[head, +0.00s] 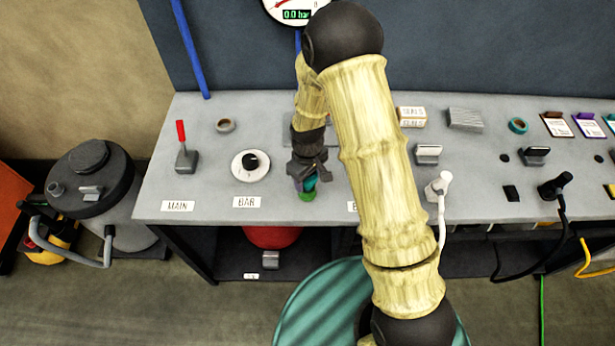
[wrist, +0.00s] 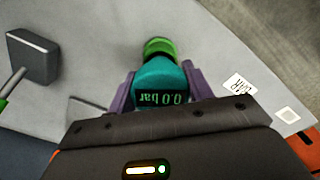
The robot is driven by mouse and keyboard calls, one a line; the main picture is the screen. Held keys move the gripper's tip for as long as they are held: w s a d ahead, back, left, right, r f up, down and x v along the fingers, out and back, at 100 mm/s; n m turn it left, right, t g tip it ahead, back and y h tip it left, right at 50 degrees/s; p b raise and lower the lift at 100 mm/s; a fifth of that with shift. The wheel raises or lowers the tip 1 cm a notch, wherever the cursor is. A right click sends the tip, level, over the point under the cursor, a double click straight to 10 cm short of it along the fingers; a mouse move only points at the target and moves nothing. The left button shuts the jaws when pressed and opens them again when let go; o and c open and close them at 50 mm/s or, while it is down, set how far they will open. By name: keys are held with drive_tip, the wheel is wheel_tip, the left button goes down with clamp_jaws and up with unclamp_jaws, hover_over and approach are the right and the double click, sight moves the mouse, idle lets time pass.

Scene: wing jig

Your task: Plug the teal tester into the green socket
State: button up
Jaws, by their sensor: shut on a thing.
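My gripper (head: 308,178) is shut on the teal tester (wrist: 160,76), with a purple-grey finger on each side of it in the wrist view. The tester's display reads 0.0 bar, upside down in that view. The green socket (head: 306,196) is near the bench's front edge, just below the gripper in the head view. In the wrist view the green socket (wrist: 158,46) shows at the tester's far end, partly covered by it. I cannot tell whether the tester is seated in the socket or only just above it.
On the grey bench (head: 220,180), a red-handled MAIN lever (head: 183,148) and a BAR dial (head: 250,164) stand to the left. A white plug with a cable (head: 438,186) and a black plug (head: 556,184) are to the right. The wall gauge (head: 294,12) reads 0.0 bar.

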drive_tip(key=shift+f+b, duration=0.3)
drive_tip(key=shift+f, duration=0.15)
drive_tip(key=o, duration=1)
drive_tip(key=shift+o, duration=0.2)
drive_tip(key=shift+r, duration=0.1)
wheel_tip(320, 180, up, 17)
drive_tip(key=b, duration=0.3)
drive_tip(key=shift+r, duration=0.15)
